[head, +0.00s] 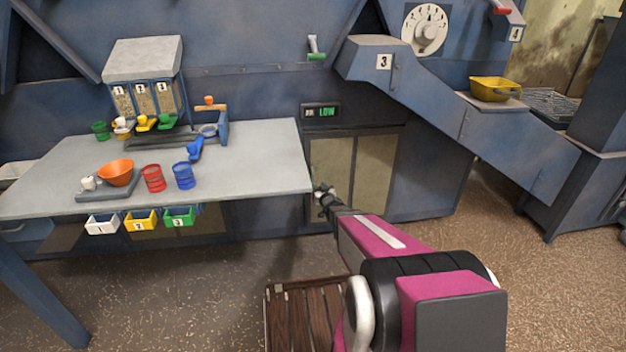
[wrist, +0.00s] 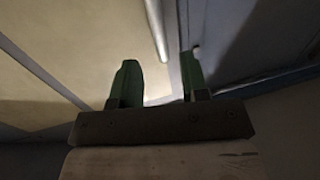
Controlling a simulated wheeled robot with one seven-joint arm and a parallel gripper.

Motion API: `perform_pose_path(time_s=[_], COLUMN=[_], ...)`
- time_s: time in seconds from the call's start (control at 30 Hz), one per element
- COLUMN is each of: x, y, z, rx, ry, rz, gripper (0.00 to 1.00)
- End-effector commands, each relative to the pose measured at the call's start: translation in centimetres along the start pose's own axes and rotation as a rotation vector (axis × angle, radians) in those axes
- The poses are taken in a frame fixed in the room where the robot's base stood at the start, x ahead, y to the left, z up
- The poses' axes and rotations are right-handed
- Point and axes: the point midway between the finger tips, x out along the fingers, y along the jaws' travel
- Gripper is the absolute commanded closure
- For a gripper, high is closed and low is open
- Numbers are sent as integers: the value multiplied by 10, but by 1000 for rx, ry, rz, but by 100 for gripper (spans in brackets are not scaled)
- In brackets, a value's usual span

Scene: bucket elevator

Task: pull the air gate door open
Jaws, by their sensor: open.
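The air gate door appears to be the pale tan two-panel front (head: 374,172) set in the blue housing below the LOW display; it looks shut. My gripper (head: 325,196) is at the lower left of this front, with part of it hidden by my arm. In the wrist view a pale tan panel (wrist: 60,60) fills the left side. A pale upright bar (wrist: 156,28), perhaps a handle, stands just beyond the green fingertips of my gripper (wrist: 158,72). The fingers are apart with nothing between them, and no contact with the bar shows.
A wooden slatted platform (head: 308,318) lies on the floor below my arm. A blue chute (head: 475,125) slopes down at the right. The speckled floor there is clear.

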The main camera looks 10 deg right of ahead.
Motion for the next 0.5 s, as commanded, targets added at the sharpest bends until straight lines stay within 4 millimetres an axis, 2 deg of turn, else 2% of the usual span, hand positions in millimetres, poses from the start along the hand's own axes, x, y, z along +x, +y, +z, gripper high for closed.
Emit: perform_pose_path(time_s=[0.03,0.1,0.3,0.5], x=[13,26,59,71], y=[1,1,0,0], z=[1,1,1,0], rx=[0,0,0,0], ry=[1,1,0,0], rz=[0,0,0,0], gripper=[59,59,59,59])
